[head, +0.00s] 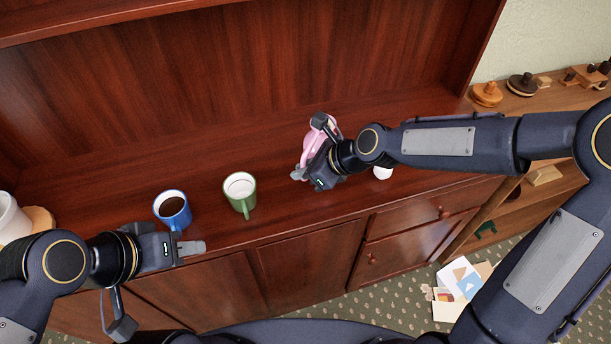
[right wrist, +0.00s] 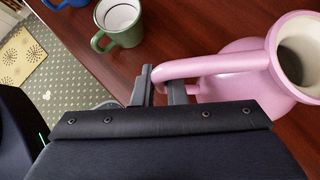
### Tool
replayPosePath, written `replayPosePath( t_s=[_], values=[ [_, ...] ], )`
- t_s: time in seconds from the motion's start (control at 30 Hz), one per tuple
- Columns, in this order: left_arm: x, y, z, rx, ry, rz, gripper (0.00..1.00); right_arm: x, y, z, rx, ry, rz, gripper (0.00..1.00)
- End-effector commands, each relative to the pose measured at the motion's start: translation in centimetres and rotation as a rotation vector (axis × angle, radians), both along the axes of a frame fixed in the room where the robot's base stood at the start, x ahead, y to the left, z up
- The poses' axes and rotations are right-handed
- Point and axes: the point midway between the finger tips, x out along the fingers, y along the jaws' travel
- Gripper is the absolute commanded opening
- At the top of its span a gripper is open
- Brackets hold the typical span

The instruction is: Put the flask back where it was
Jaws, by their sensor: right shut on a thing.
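The flask (head: 308,149) is a pink, jug-like vessel with a loop handle and an open round mouth. It is at the middle of the wooden counter in the head view, partly hidden by my right gripper (head: 298,173). In the right wrist view the flask (right wrist: 240,62) fills the right side. The right gripper's fingers (right wrist: 160,88) are shut on its handle. I cannot tell whether its base touches the counter. My left gripper (head: 200,247) is at the counter's front edge, below the blue mug, apart from the flask; its opening is unclear.
A blue mug (head: 172,208) with dark drink and a green mug (head: 240,192) stand left of the flask. A white object (head: 382,173) shows under my right arm. A white vessel (head: 10,220) stands far left. The counter (head: 120,190) is bare behind the mugs.

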Motion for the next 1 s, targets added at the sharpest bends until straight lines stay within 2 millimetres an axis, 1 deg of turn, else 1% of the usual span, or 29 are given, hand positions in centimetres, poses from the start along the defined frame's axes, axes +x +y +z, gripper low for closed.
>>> replayPosePath(
  t_s=[0.17,0.2,0.3,0.4,0.7,0.83,0.87,1.0],
  values=[
    [0.0,0.0,0.2,0.0,0.0,0.0,0.36,0.9,-0.3,-0.8,0.002,-0.005,-0.001,0.0],
    [0.0,0.0,0.2,0.0,0.0,0.0,0.36,1.1,-0.4,-1.2,0.003,-0.003,-0.001,0.0],
    [0.0,0.0,0.2,0.0,0.0,0.0,0.36,1.0,-0.3,-2.8,0.001,-0.001,0.001,0.0],
    [0.0,0.0,0.2,0.0,0.0,0.0,0.36,1.0,-0.3,-3.8,0.002,-0.003,0.002,0.0],
    [0.0,0.0,0.2,0.0,0.0,0.0,0.36,1.0,-0.3,-4.0,0.001,-0.009,0.001,0.0],
    [0.0,0.0,-0.2,0.0,0.0,0.0,0.36,1.0,-0.3,-4.4,0.002,-0.007,0.0,0.0],
    [0.0,0.0,-0.1,0.0,0.0,0.0,0.36,0.9,-0.3,-4.4,0.001,-0.002,0.0,0.15],
    [0.0,0.0,0.0,0.0,0.0,0.0,0.36,0.9,-0.3,-4.4,0.0,-0.002,0.0,0.33]
  ],
)
